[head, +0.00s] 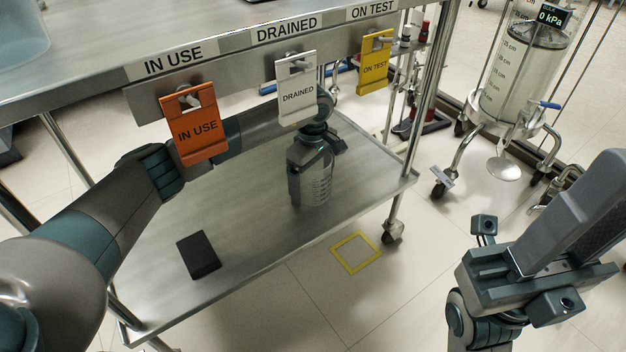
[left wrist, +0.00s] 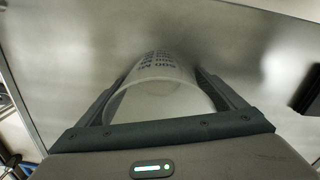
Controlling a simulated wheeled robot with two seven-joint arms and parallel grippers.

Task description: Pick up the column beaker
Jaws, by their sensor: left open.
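The column beaker (head: 318,188) is a clear beaker with printed graduation marks. It stands upright on the lower shelf of the steel trolley. My left gripper (head: 309,178) reaches down over it, its jaws open. In the left wrist view the beaker (left wrist: 158,100) lies between the two fingers (left wrist: 160,84), its rim near the palm; I cannot tell whether they touch it. The far end of the beaker is hard to see there.
The trolley's top edge carries orange IN USE (head: 195,125), white DRAINED (head: 297,90) and yellow ON TEST (head: 376,62) tags above my left arm. A dark flat block (head: 198,255) lies on the lower shelf (head: 250,250). A glass column (head: 525,75) on a wheeled stand is at right.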

